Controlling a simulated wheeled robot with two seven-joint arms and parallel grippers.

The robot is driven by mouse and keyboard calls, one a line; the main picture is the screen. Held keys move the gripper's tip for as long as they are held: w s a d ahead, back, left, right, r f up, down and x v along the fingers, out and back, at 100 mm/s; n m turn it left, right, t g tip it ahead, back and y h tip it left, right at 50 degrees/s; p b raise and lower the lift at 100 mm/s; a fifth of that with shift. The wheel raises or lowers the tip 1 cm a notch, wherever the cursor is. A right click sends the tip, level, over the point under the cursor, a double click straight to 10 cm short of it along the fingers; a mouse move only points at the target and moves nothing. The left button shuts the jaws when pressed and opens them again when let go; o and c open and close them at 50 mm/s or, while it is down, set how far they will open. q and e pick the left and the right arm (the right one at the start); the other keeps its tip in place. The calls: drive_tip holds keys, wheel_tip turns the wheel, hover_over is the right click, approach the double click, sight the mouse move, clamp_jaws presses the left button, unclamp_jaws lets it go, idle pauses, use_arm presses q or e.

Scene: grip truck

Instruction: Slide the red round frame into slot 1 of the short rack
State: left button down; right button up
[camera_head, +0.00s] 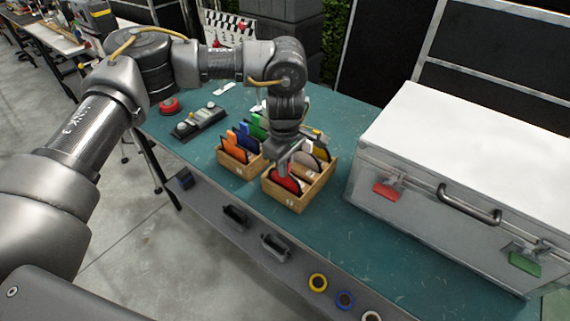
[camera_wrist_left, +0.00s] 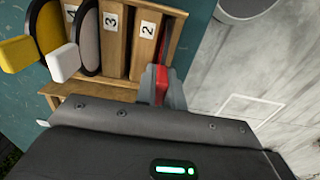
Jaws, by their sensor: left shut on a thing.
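The red round frame (camera_head: 286,182) is held in my left gripper (camera_head: 282,168) at the near-left end of the right-hand wooden rack (camera_head: 297,203). In the left wrist view the red frame (camera_wrist_left: 162,82) shows as a thin red strip between the fingers of the left gripper (camera_wrist_left: 161,88), beside the divider marked 2. The labels 2, 3 and 4 show on the rack (camera_wrist_left: 115,45); the end slot's label is hidden. The frame's lower part seems to be within the rack walls; I cannot tell how deep. My right gripper is not in view.
The same rack holds a grey frame (camera_wrist_left: 88,50) and a yellow frame (camera_wrist_left: 48,28). Another wooden rack (camera_head: 230,163) with orange, blue and green frames stands close on the left. A big silver case (camera_head: 420,220) stands to the right. The front table edge is near.

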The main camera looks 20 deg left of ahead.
use_arm(q)
drive_tip(key=shift+f, duration=0.35)
drive_tip(key=c, duration=1.4)
unclamp_jaws()
wheel_tip(320, 180, up, 11)
drive_tip(key=shift+f+b, duration=0.1)
drive_tip(key=shift+b, duration=0.8)
